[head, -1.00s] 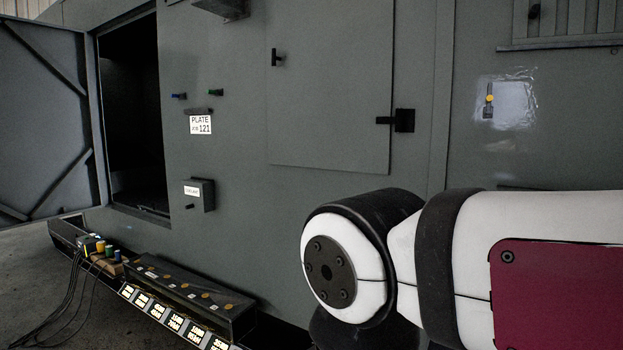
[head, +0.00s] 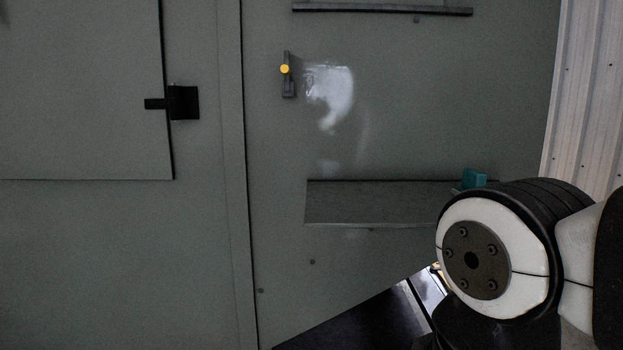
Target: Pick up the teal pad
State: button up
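The teal pad (head: 474,179) shows as a small teal block in the head view, right of the middle. It sits at the right end of a grey shelf (head: 365,204) on the enclosure wall. My arm's rounded joint stands in front and hides the pad's lower right side and the shelf's right end. My gripper is not in view, so its state does not show.
A grey panel door (head: 80,90) with a black latch (head: 183,102) is at the left. A yellow-knobbed handle (head: 286,72) is on the wall above the shelf. A ribbed pale wall (head: 590,90) stands at the far right. The shelf's visible left part is bare.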

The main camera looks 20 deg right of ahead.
aim_at(471, 178)
jog(key=i+l+z, duration=0.1)
jog(key=z, duration=0.3)
jog(key=i+z, duration=0.35)
jog(key=l+u, duration=0.1)
jog(key=k, duration=0.05)
